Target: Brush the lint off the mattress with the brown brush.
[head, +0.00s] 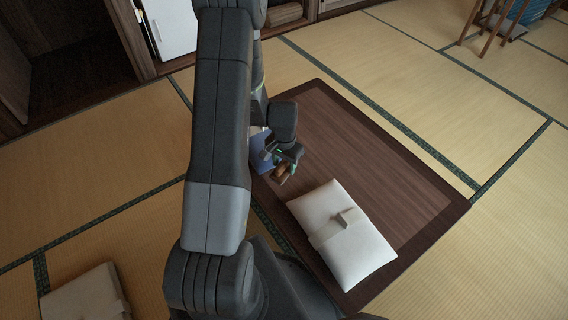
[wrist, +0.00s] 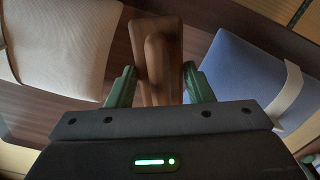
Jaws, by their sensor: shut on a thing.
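The brown brush (wrist: 170,38) is between my gripper's green fingers in the wrist view, and my gripper (wrist: 160,84) is shut on it. In the head view the brush (head: 281,173) shows below my gripper (head: 288,158), over the left part of the low table. A white padded mattress-like piece (head: 342,250) lies on the table to the right of the brush, with a band and a small grey-beige piece on it; it also shows at left in the wrist view (wrist: 62,40). I cannot make out lint on it.
A blue padded piece (wrist: 240,75) with a pale band lies right of the brush in the wrist view; my arm partly hides it in the head view (head: 260,150). The dark table (head: 385,165) is clear at upper right. A white cushion (head: 85,300) lies on the tatami.

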